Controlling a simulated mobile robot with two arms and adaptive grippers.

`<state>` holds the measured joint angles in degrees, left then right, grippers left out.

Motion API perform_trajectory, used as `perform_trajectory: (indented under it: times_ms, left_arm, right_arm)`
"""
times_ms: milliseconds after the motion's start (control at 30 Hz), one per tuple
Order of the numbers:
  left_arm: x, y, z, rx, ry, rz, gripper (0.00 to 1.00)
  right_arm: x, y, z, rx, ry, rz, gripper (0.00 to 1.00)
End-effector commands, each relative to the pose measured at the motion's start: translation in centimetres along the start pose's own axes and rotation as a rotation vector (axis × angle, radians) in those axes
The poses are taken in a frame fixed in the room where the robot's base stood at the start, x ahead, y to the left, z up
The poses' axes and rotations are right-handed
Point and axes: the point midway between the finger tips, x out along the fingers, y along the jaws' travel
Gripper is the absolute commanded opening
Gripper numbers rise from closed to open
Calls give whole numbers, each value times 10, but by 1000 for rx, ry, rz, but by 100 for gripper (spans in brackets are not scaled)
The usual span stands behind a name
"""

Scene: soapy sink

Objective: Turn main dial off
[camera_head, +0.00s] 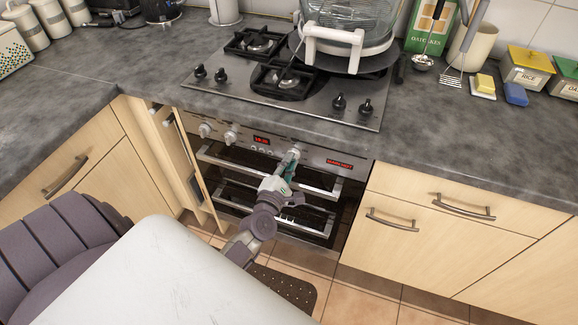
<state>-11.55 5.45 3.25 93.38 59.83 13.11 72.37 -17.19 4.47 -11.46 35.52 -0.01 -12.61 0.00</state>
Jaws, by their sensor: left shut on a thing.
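The oven's front panel (318,159) is below the worktop edge, with a red lit display (261,139) in its middle. A pale round dial (294,153) sits right of the display. My left gripper (291,160) reaches up from below and is shut on this dial. The fingers partly cover it, so its pointer position cannot be read. Two similar dials, one at the far left (204,130) and one beside the display (231,136), stand free on the panel. My right gripper is not in view.
Oven door handles (265,169) run just below the panel. A narrow cupboard door (183,160) stands open at the left. The hob (335,100) above has black knobs and carries a large glass appliance (350,25). Closed drawers (440,205) are at the right.

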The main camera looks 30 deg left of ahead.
Motion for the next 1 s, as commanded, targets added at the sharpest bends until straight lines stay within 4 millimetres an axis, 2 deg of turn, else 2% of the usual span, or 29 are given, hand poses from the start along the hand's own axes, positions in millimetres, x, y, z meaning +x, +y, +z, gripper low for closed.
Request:
perform_trajectory:
  times_ms: [600, 1000]
  left_arm:
    - [1, 0, 0, -586, -3, 3, 0]
    - [1, 1, 1, -866, -3, 3, 0]
  right_arm:
    - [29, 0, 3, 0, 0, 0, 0]
    - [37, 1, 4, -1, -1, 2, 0]
